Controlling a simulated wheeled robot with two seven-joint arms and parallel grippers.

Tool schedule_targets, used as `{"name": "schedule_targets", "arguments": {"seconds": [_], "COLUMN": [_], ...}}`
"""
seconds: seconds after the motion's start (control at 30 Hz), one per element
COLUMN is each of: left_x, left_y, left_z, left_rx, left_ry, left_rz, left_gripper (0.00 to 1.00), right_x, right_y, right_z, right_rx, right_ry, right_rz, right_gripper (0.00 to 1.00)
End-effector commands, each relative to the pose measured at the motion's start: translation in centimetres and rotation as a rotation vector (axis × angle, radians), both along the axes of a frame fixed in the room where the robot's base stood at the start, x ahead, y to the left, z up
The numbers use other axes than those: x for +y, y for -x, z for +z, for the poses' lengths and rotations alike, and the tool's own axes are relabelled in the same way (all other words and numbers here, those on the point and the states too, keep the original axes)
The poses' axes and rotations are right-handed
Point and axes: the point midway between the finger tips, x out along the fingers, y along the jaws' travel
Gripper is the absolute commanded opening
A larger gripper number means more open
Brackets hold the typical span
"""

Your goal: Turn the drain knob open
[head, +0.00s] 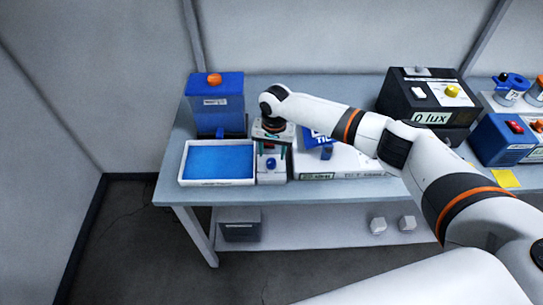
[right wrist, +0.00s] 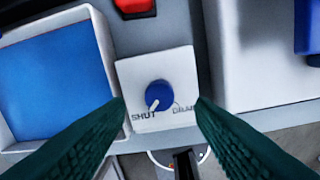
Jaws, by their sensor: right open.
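The drain knob (right wrist: 159,94) is a round blue knob on a white panel (right wrist: 180,66). Its white pointer slants down and left, toward the printed word SHUT. A second label to its right is partly hidden by a finger. In the head view the knob (head: 271,163) shows small and blue on the front of a narrow white unit. My right gripper (head: 274,149) is above the knob, pointing down. In the right wrist view its two dark green fingers (right wrist: 160,103) are open, one on either side of the knob, apart from it. My left gripper is out of view.
A white tray (head: 217,183) of blue liquid or lining sits left of the knob unit. A blue tank (head: 216,103) with an orange top stands behind it. To the right are a flat white unit (head: 345,163) and a black box (head: 428,95) reading 0 lux.

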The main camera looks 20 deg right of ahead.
Motion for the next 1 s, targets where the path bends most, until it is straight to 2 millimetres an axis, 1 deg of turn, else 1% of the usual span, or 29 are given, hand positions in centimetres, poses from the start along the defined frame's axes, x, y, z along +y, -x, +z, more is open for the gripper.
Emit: {"name": "schedule_targets", "arguments": {"seconds": [0.03, 0.1, 0.23, 0.37, 0.6, 0.63, 0.67, 0.8, 0.9, 1.0], "left_x": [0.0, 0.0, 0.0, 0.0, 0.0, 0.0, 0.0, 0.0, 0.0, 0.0], "left_y": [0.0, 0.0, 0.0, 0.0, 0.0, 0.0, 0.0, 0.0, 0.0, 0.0], "left_z": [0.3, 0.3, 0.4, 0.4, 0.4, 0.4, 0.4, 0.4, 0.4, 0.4], "left_rx": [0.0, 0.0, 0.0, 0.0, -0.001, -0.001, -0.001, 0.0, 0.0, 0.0], "left_ry": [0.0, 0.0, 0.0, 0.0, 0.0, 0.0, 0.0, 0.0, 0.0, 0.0], "left_rz": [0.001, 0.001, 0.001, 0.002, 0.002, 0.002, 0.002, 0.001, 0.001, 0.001], "left_gripper": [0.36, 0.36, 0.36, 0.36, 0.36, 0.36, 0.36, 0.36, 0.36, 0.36], "right_x": [0.1, 0.1, 0.2, 0.2, 0.2, 0.2, 0.2, 0.2, 0.2, 0.2], "right_y": [0.0, 0.0, 0.0, -0.1, -0.1, -0.1, -0.1, -0.1, -0.1, -0.1], "right_z": [-0.8, -1.9, -3.3, -3.9, -4.0, -4.0, -4.0, -4.0, -4.0, -4.0], "right_rx": [0.002, 0.001, 0.001, -0.001, -0.001, -0.001, -0.001, -0.001, -0.001, -0.001], "right_ry": [0.001, 0.0, 0.0, 0.0, 0.0, 0.0, 0.0, 0.0, 0.0, 0.0], "right_rz": [0.001, -0.001, 0.002, 0.001, 0.002, 0.002, 0.002, 0.002, 0.002, 0.003], "right_gripper": [0.5, 0.5, 0.5, 0.5, 0.5, 0.48, 0.43, 0.2, 0.05, 0.05]}}
